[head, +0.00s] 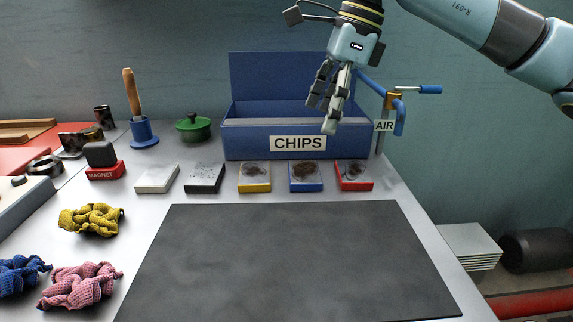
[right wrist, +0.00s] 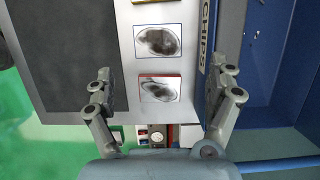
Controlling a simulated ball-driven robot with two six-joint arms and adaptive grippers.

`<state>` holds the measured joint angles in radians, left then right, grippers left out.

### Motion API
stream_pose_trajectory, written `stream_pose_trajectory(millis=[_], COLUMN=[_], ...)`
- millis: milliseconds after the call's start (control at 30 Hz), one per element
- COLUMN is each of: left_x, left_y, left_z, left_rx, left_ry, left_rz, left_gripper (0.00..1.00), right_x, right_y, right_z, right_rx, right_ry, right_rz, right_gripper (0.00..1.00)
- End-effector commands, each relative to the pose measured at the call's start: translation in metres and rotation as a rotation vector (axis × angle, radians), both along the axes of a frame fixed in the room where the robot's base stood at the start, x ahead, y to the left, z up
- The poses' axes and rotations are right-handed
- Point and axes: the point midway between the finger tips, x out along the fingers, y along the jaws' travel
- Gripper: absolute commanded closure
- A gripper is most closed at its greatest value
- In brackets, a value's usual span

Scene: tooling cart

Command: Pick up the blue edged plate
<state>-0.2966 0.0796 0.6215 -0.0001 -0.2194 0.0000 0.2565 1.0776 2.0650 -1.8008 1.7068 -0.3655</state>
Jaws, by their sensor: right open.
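The blue edged plate (head: 305,176) lies flat on the grey cart top in the head view, between a yellow edged plate (head: 254,177) and a red edged plate (head: 354,175). A dark smudged patch covers its face. My right gripper (head: 323,108) is open and empty, above the plates in front of the blue bin. In the right wrist view its fingers (right wrist: 160,80) straddle the red edged plate's area, well above it.
The blue CHIPS bin (head: 245,140) stands right behind the plates. An AIR nozzle (head: 398,115) is at its right. A black plate (head: 204,178) and a pale plate (head: 157,178) continue the row leftward. The dark mat (head: 290,260) in front is bare. Crumpled cloths (head: 91,219) lie at left.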

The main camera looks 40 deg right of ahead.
Motion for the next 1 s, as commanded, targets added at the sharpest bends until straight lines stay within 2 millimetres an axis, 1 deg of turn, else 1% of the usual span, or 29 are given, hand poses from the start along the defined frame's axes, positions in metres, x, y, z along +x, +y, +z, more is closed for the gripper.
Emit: stream_pose_trajectory(millis=[33, 100, 200, 267, 467, 600, 700, 800, 1000], left_x=[-0.005, -0.009, -0.012, -0.012, -0.011, -0.006, -0.005, -0.004, -0.004], left_y=[0.000, 0.000, 0.000, 0.000, 0.000, 0.000, 0.000, 0.000, 0.000], left_z=[-0.002, -0.003, -0.005, -0.006, -0.006, -0.006, -0.008, -0.008, -0.008], left_rx=[0.000, 0.000, 0.001, 0.001, 0.000, 0.000, 0.000, 0.000, 0.000], left_ry=[0.008, 0.014, 0.018, 0.019, 0.016, 0.010, 0.007, 0.006, 0.006], left_rz=[0.001, 0.001, 0.000, 0.000, 0.000, 0.000, 0.000, 0.000, 0.000], left_gripper=[0.60, 0.60, 0.60, 0.60, 0.60, 0.60, 0.60, 0.60, 0.60], right_x=[0.001, 0.003, 0.006, 0.007, 0.009, 0.009, 0.012, 0.014, 0.014], right_y=[0.002, 0.006, 0.009, 0.011, 0.014, 0.018, 0.021, 0.022, 0.022], right_z=[-0.007, -0.020, -0.036, -0.043, -0.059, -0.082, -0.095, -0.101, -0.101], right_rx=[0.003, 0.005, 0.006, 0.005, 0.003, 0.005, 0.004, 0.003, 0.001], right_ry=[0.002, 0.003, 0.004, 0.003, 0.003, 0.004, 0.002, 0.002, 0.002], right_rz=[0.001, 0.001, 0.000, 0.001, -0.001, -0.001, -0.001, -0.001, 0.000], right_gripper=[0.12, 0.12, 0.12, 0.12, 0.12, 0.12, 0.12, 0.12, 0.12])
